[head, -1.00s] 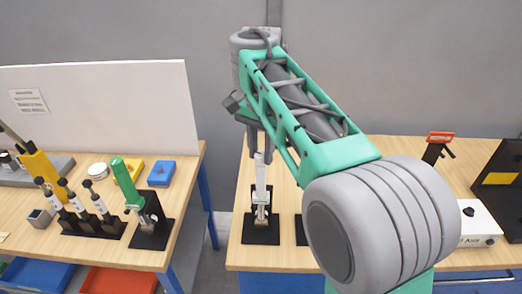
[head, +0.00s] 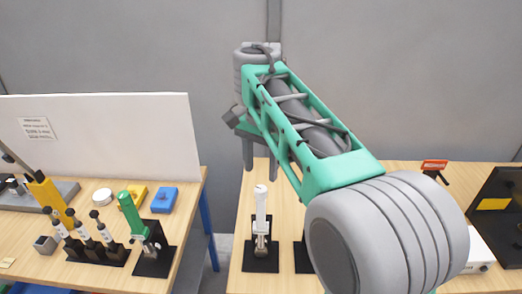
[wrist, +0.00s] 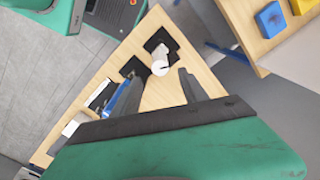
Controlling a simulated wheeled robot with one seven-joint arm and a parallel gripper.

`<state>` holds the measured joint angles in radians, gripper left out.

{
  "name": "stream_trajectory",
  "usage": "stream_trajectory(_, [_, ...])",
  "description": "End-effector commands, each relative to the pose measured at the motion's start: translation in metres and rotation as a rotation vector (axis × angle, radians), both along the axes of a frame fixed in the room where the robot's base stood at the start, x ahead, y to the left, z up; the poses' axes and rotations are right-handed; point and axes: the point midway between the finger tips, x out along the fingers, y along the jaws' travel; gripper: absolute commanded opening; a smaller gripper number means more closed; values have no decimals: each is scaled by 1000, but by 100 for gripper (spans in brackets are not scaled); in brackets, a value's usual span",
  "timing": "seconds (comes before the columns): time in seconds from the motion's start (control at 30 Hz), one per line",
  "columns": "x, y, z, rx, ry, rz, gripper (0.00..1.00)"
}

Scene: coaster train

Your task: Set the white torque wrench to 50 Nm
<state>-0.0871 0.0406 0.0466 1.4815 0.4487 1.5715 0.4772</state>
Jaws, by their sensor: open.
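The white torque wrench (head: 261,212) stands upright, handle up, in a black stand (head: 261,262) at the left end of the right-hand table. In the wrist view its round white end (wrist: 160,67) shows between and a little beyond my fingers. My gripper (head: 260,165) is open and empty, fingers pointing down, above the top of the wrench and apart from it. The fingers (wrist: 157,88) also show spread in the wrist view. The scale and setting on the wrench are too small to read.
A second black stand (head: 303,258) is just right of the wrench, partly behind my arm. The left table holds a green-handled tool (head: 132,212), several small black-and-white tools and a blue box (head: 164,199). A gap separates the tables. An orange-topped device (head: 433,166) stands at right.

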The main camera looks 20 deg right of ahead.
Motion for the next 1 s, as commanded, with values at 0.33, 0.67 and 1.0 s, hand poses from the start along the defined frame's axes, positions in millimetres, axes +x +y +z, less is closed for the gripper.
stream_trajectory(0.33, [0, 0, 13, 1, 2, 1, 51])
stream_trajectory(0.67, [0, 0, 13, 0, -1, 37, 51])
stream_trajectory(1.0, [21, -3, -96, -122, -138, 671, 51])
